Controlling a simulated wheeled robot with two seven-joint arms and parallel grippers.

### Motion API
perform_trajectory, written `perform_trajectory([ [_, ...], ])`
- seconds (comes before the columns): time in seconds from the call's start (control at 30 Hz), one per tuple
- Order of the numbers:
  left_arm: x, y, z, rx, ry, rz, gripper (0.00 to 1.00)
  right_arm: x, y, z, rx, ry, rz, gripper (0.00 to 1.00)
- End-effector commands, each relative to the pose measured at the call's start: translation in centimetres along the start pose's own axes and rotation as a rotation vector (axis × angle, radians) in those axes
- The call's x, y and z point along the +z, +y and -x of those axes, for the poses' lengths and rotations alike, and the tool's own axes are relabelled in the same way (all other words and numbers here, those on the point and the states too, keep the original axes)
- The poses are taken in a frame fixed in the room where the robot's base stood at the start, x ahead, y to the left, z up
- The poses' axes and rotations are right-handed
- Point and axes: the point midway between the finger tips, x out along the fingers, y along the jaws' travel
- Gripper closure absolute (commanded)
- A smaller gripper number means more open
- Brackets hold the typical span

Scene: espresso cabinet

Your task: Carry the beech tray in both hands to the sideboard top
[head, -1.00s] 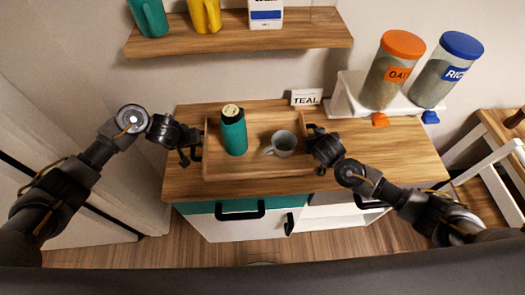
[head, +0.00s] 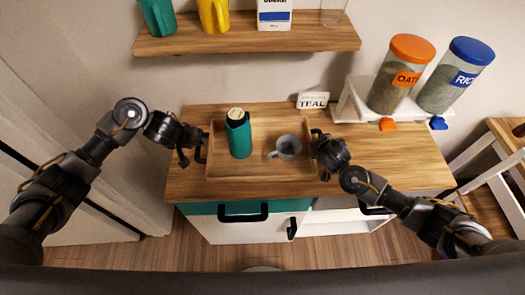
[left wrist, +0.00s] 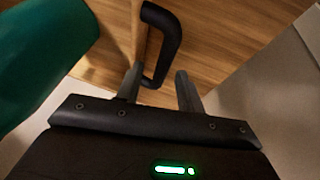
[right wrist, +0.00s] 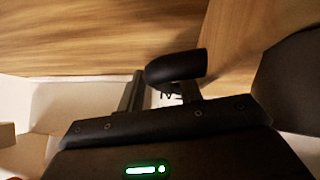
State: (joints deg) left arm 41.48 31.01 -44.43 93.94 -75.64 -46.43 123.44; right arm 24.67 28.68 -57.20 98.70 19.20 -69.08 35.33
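The beech tray (head: 262,172) is on or just over the wooden sideboard top (head: 390,160), near its front edge; any small gap beneath is not visible. It carries an upright teal bottle (head: 239,140) and a grey mug (head: 289,149). My left gripper (head: 192,158) is at the tray's left end. In the left wrist view, its spread fingers (left wrist: 158,90) flank the black tray handle (left wrist: 170,45), with space on one side. My right gripper (head: 318,156) is at the right end. Its fingers (right wrist: 162,92) are apart, with the other black handle (right wrist: 176,68) at their tips.
A white rack with an oats jar (head: 400,75) and a rice jar (head: 455,75) stands back right. A TEAL sign (head: 313,100) is behind the tray. Drawer handles (head: 230,214) protrude in front. The top's right part is clear.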

Motion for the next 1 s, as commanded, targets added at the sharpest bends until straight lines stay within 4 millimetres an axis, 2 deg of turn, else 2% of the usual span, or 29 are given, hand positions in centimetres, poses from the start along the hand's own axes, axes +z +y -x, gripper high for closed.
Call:
perform_trajectory([
  [0.1,-0.1,0.0,2.0,0.0,0.004,-0.003,0.62,0.0,-0.2,0.1,-0.004,0.0,0.002,0.62],
  [0.3,-0.2,-0.2,4.1,-0.005,0.004,-0.003,0.62,0.1,-0.2,0.0,-0.004,0.0,0.002,0.62],
  [0.63,0.0,-0.2,4.7,-0.005,-0.001,0.001,0.62,0.0,-0.2,0.3,-0.004,0.001,0.003,0.62],
  [0.77,0.0,-0.2,4.7,-0.005,-0.001,0.001,0.62,-0.2,-0.2,1.8,-0.004,0.006,0.003,0.62],
  [1.0,0.0,-0.2,4.7,-0.005,0.0,0.001,0.62,-0.2,-0.1,5.7,-0.003,0.007,0.005,0.62],
])
